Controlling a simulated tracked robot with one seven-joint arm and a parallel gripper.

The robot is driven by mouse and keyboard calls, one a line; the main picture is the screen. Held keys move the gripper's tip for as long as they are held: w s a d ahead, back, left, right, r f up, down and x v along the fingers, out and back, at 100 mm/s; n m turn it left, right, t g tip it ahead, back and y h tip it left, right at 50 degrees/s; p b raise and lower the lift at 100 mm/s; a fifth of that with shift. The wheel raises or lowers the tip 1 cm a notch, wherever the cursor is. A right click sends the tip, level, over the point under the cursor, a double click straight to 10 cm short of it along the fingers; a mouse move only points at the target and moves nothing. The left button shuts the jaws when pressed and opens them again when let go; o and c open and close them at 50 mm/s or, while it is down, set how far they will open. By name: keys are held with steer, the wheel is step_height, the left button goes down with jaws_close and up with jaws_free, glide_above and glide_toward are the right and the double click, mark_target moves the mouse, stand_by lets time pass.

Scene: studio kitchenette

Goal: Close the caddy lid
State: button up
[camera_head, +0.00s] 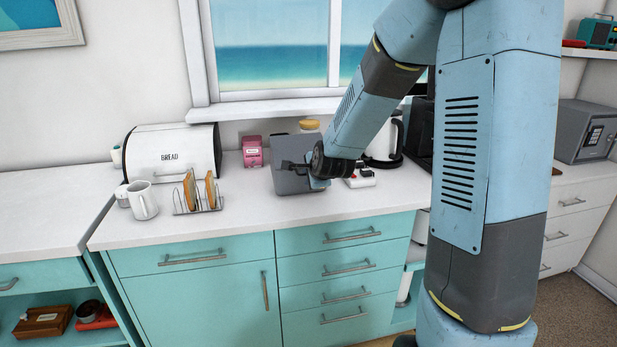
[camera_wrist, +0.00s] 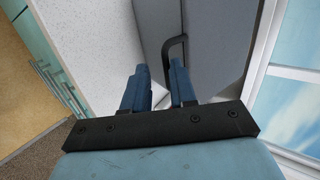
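The grey caddy (camera_head: 288,183) stands on the white counter below the window, partly hidden behind my gripper. Its upper grey panel looks raised, though the lid's exact angle is hard to tell. In the wrist view, the caddy's grey faces (camera_wrist: 215,50) fill the upper middle, with a black bar handle (camera_wrist: 177,42) sticking out. My gripper (camera_head: 304,168) is at the caddy's front. In the wrist view, my gripper (camera_wrist: 158,72) has its blue fingers apart with nothing between them. The right fingertip is close to the handle; I cannot tell whether they touch.
A pink box (camera_head: 252,152) and a white bread bin (camera_head: 172,151) stand left of the caddy. A toast rack (camera_head: 196,208) and white mug (camera_head: 142,201) are nearer the front. A white item with red (camera_head: 361,178) and a kettle (camera_head: 383,146) are close on the right.

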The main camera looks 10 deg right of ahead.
steer(key=shift+o, duration=0.6)
steer(key=shift+r, duration=0.1)
steer(key=v, duration=1.3)
steer(key=shift+s, duration=0.25)
steer(key=shift+r, duration=0.1)
